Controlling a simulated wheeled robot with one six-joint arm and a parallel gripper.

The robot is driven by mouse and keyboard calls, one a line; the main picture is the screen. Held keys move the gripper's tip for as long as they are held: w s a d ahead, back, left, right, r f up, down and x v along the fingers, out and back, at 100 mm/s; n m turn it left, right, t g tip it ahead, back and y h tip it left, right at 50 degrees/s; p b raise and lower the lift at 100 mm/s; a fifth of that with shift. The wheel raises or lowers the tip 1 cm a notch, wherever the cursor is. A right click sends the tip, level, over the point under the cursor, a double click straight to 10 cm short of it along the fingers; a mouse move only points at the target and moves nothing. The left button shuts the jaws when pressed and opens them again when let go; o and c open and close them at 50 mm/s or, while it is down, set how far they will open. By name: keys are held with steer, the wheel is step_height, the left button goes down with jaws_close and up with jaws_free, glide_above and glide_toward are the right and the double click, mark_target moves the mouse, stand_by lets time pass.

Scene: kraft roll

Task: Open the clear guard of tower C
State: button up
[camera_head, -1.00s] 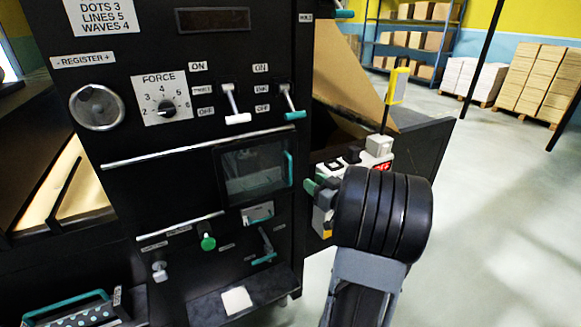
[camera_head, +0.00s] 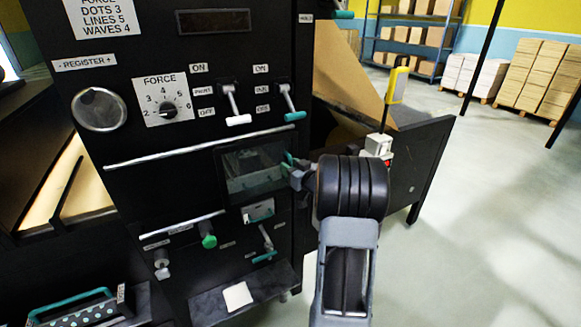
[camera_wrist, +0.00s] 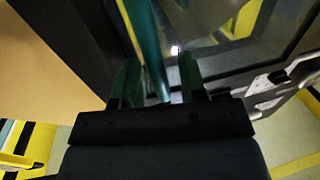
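The clear guard (camera_head: 245,170) is a see-through panel in the black tower face, under a long silvery bar. It looks closed. A teal upright handle is at its right edge, mostly behind my gripper (camera_head: 291,166) in the head view. In the wrist view the teal handle (camera_wrist: 148,40) runs down between the two green fingers of my gripper (camera_wrist: 160,80). The fingers are apart, one on each side of the handle, with a small gap visible at the right finger. The guard's clear pane (camera_wrist: 235,50) is at the right. No tower letter is readable.
Two levers (camera_head: 235,105) and a force dial (camera_head: 168,108) sit above the guard. A teal-tipped lever (camera_head: 266,245) and a green knob (camera_head: 208,238) are below. A pale box (camera_head: 378,146) stands behind my wrist. Open floor (camera_head: 480,210) lies to the right.

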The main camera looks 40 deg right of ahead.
steer(key=shift+c, duration=0.3)
jaws_close()
steer(key=shift+a, duration=0.15)
